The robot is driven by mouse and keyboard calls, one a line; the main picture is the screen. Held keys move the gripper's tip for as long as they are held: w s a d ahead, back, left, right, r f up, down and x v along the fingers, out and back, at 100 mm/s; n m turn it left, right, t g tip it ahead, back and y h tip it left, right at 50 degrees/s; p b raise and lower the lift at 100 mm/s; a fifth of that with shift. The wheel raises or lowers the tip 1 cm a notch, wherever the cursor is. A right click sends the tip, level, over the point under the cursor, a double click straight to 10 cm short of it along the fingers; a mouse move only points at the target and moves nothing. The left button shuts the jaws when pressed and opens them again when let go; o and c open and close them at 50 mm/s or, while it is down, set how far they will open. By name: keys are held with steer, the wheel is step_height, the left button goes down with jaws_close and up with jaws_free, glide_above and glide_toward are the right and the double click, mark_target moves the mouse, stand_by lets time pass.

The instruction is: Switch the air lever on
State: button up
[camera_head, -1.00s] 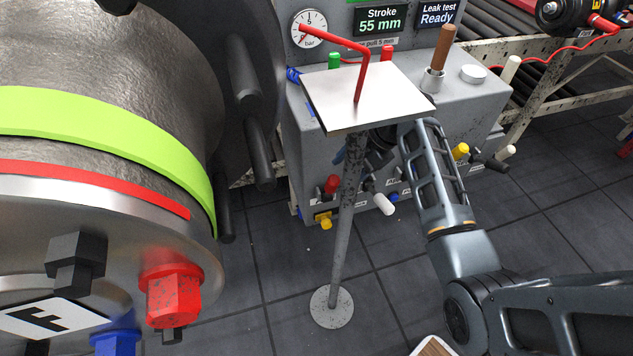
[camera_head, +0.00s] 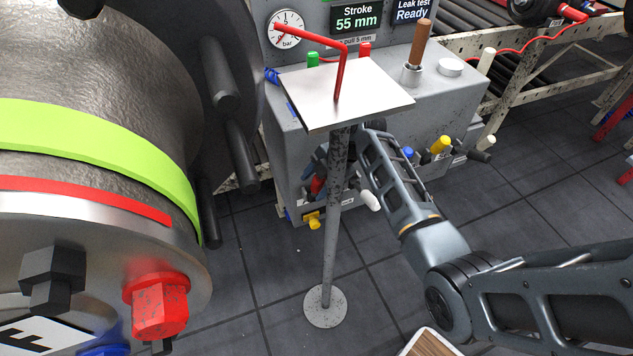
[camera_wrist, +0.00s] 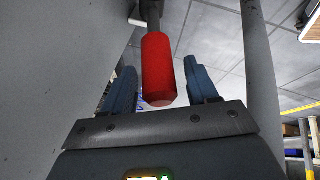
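Levers with coloured handles stick out from the front of the grey test cabinet (camera_head: 455,95). The red-handled lever (camera_head: 318,185) is at the left, beside the stand's post. It also shows in the wrist view, where its red handle (camera_wrist: 158,70) hangs between the two fingers of my gripper (camera_wrist: 159,66). The fingers are open, with a gap on each side of the handle. In the head view my gripper is mostly hidden behind the stand. The cabinet's labels are too small to read, so I cannot tell which lever is the air lever.
A stand with a square plate (camera_head: 375,95) and a bent red rod (camera_head: 341,75) is in front of the cabinet. A white handle (camera_head: 370,200) and a yellow handle (camera_head: 440,145) are further right. The large axle drum (camera_head: 90,60) fills the left.

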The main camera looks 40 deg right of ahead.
jaws_close()
stand_by(0.3)
steer(key=shift+s+a+f+n+t+h+b, duration=0.15)
steer(key=shift+s+a+f+t+b, duration=0.1)
steer(key=shift+s+t+b, duration=0.15)
steer(key=shift+s+a+f+n+t+h+b, duration=0.1)
steer(key=shift+s+f+t+h+b, duration=0.1)
steer(key=shift+s+t+b, duration=0.2)
steer(key=shift+s+a+f+n+t+h+b, duration=0.1)
steer(key=shift+s+a+f+t+h+b, duration=0.15)
steer(key=shift+s+t, duration=0.2)
jaws_free()
steer(key=shift+d, duration=0.1)
